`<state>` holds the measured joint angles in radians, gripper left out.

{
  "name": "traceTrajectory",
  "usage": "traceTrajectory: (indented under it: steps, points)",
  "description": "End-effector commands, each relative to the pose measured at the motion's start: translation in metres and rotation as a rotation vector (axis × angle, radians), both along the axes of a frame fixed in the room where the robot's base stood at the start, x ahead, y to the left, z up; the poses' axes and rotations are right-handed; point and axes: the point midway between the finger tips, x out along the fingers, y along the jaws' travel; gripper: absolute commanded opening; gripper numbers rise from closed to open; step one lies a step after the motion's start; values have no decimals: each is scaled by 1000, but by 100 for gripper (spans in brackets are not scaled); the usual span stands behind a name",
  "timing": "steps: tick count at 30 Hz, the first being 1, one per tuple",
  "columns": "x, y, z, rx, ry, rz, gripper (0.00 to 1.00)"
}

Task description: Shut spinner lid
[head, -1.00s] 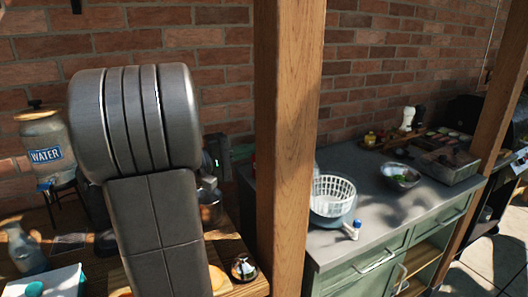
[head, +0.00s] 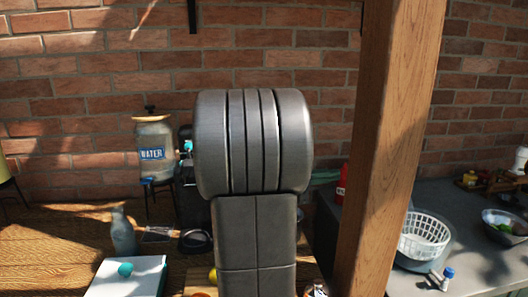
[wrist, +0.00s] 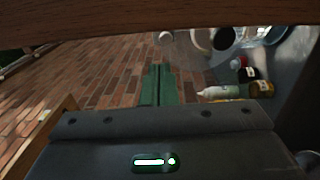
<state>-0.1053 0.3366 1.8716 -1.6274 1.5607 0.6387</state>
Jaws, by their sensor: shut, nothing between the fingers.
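The salad spinner (head: 424,238) stands on the grey counter at the right of the head view, just right of the wooden post. Its white slatted basket sits in a bluish bowl and the top looks uncovered. I cannot make out its lid for certain. My gripper (wrist: 157,85) shows in the wrist view as two green fingers held together, with nothing between them. It is over a brick-paved floor. The spinner is not recognisable in the wrist view, and my arm hides the middle of the head view.
A wooden post (head: 386,150) rises between the wooden table (head: 50,235) and the grey counter (head: 480,265). A water jar (head: 153,150) and a white box with a teal knob (head: 135,282) stand left. Several bottles (wrist: 222,92) lie right of my gripper in the wrist view.

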Motion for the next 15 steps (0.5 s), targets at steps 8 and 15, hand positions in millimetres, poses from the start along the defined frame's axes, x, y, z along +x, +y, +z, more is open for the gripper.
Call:
traceTrajectory:
  steps: [8, 15]
  points:
    - [5, -42, 4, -1, 1, -5, 0]
    - [10, -75, 6, 0, 1, -4, 0]
